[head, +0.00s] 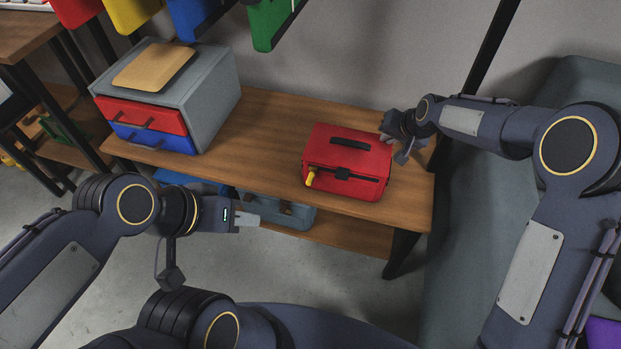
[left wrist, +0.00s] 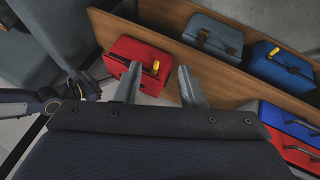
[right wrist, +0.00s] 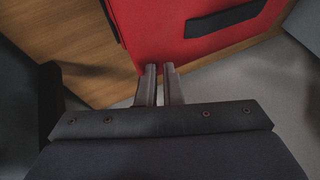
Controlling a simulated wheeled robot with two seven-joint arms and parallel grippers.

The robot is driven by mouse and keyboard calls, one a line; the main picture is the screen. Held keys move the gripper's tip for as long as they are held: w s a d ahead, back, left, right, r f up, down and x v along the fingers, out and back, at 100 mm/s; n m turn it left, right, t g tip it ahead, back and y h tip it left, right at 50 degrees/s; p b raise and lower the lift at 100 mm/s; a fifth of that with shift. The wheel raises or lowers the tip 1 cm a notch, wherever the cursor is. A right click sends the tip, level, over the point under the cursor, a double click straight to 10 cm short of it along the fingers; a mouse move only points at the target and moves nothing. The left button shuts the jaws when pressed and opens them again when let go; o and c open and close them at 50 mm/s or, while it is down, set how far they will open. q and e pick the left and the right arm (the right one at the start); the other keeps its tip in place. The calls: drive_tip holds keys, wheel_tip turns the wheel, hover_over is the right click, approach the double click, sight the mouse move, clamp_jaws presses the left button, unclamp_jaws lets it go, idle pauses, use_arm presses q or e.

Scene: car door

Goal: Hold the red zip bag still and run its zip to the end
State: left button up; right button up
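The red zip bag (head: 328,142) stands near the front right of the wooden bench, with a black handle on top. Its dark zip line runs along the front side, and a yellow pull (head: 310,177) sits at the left end. The bag and the yellow pull (left wrist: 155,68) also show in the left wrist view. My left gripper (head: 250,219) is open and empty, left of the bag and in front of the bench. My right gripper (right wrist: 159,69) is at the bag's right end, its fingers close together with tips at the red edge. Whether they grip it is unclear.
A grey drawer box (head: 212,95) with red and blue drawers stands at the bench's left. A grey-blue case (head: 285,211) and a blue case sit on the lower shelf. Colored bins hang above. A large grey surface (head: 462,215) is right of the bench. The bench middle (head: 255,140) is clear.

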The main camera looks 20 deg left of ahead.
use_arm(q)
drive_tip(key=shift+f, duration=0.1)
idle(0.3)
drive_tip(key=shift+w, duration=0.1)
drive_tip(key=c, duration=0.3)
drive_tip(key=shift+w+a+r+n, duration=0.15)
drive_tip(key=shift+w+r+n, duration=0.05)
drive_tip(key=shift+w+n, duration=0.1)
drive_tip(key=shift+c, duration=1.4)
drive_tip(key=w+n, duration=0.1)
drive_tip(key=w+a+r+n+g, duration=0.1)
drive_tip(key=w, duration=0.1)
drive_tip(key=w+n+g+h, duration=0.1)
drive_tip(key=shift+w+a+r+n, duration=0.15)
drive_tip(key=shift+w+a+n, duration=0.15)
drive_tip(key=shift+w+n, duration=0.1)
clamp_jaws()
drive_tip(key=w+a+f+n+g+h, duration=0.2)
drive_tip(key=w+a+f+n, duration=0.1)
drive_tip(key=w+f+n, duration=0.4)
drive_tip(key=w+a+f+n+g+h, duration=0.25)
drive_tip(key=w+a+n, duration=0.2)
drive_tip(key=w, duration=0.55)
approach(311, 176)
drive_tip(key=s+d+f, duration=0.2)
drive_tip(key=d+f, duration=0.1)
drive_tip(key=f, duration=0.3)
drive_tip(key=shift+d+n+t, duration=0.2)
drive_tip(key=shift+n+t, duration=0.15)
drive_tip(key=shift+t, duration=0.1)
